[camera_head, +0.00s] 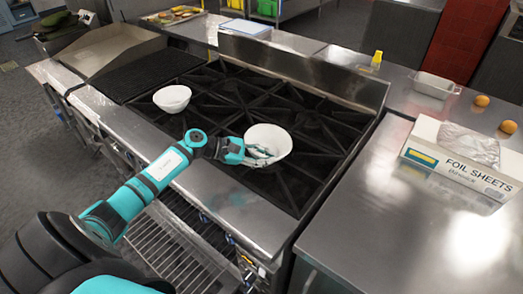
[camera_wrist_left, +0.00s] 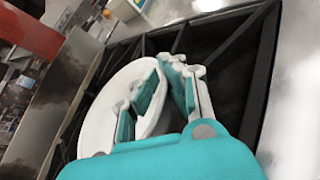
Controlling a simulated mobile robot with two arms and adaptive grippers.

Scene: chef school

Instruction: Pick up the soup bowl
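A white soup bowl (camera_head: 273,135) is over the right part of the black stove grate, and its rim looks tilted towards the camera. My left gripper (camera_head: 259,155) is at the bowl's near left side. In the left wrist view, one finger is inside the bowl (camera_wrist_left: 100,118) and the other outside, with the wall between them. The fingers of the left gripper (camera_wrist_left: 166,80) are close together on the wall. I cannot tell whether the bowl's base touches the grate. A second white bowl (camera_head: 172,98) stands upright on the grate's left part. My right gripper is not in view.
A foil sheets box (camera_head: 462,160) lies on the steel counter (camera_head: 400,230) at the right. Behind it are a white dish (camera_head: 433,86) and orange round items (camera_head: 481,100). A raised steel back panel (camera_head: 300,68) bounds the stove.

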